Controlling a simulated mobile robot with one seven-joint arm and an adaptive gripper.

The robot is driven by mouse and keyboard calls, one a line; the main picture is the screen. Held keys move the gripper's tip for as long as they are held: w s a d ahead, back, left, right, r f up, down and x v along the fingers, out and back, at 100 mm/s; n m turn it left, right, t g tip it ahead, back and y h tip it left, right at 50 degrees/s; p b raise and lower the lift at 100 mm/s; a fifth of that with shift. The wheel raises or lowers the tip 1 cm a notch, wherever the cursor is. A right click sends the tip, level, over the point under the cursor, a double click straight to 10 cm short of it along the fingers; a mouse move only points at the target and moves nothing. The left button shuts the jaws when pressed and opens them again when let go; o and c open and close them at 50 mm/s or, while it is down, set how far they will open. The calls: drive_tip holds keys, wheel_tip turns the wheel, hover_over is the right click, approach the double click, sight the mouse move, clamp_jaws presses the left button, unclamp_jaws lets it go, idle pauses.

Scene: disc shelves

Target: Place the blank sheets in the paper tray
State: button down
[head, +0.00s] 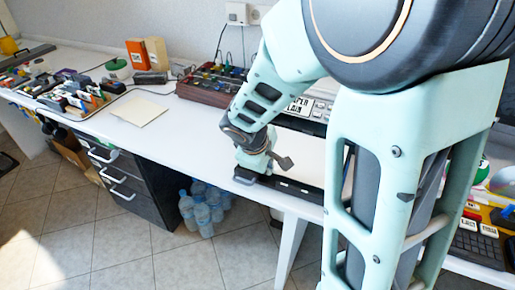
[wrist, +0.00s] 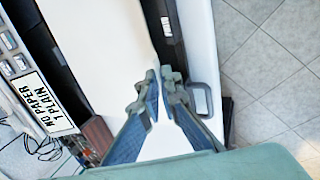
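A pale cream sheet or stack of blank sheets (head: 140,110) lies flat on the white desk, left of my arm in the head view. A dark device with a "paper" and "plain" label (wrist: 48,103) stands at the left in the wrist view. Beside it is a pale flat area (wrist: 100,40), bordered on the right by a black strip (wrist: 167,28) with a grey loop handle (wrist: 203,98). This looks like the paper tray pulled out. My gripper (wrist: 162,78) is over the strip's inner edge, its fingertips nearly together. Nothing is clearly held; contact cannot be told.
Red-brown box of controls (head: 210,87) stands behind, beside the device. Clutter (head: 75,92) covers the desk's left end. Drawers (head: 125,180) and water bottles (head: 205,208) are below. Keyboards (head: 472,245) are at the right.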

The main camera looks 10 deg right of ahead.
drive_tip(key=shift+f, duration=1.15)
drive_tip(key=shift+f+b, duration=0.1)
drive_tip(key=shift+b, duration=0.25)
drive_tip(key=shift+f+b, duration=0.4)
drive_tip(key=shift+f, duration=0.15)
drive_tip(key=c, duration=2.2)
unclamp_jaws()
drive_tip(key=shift+o, duration=0.2)
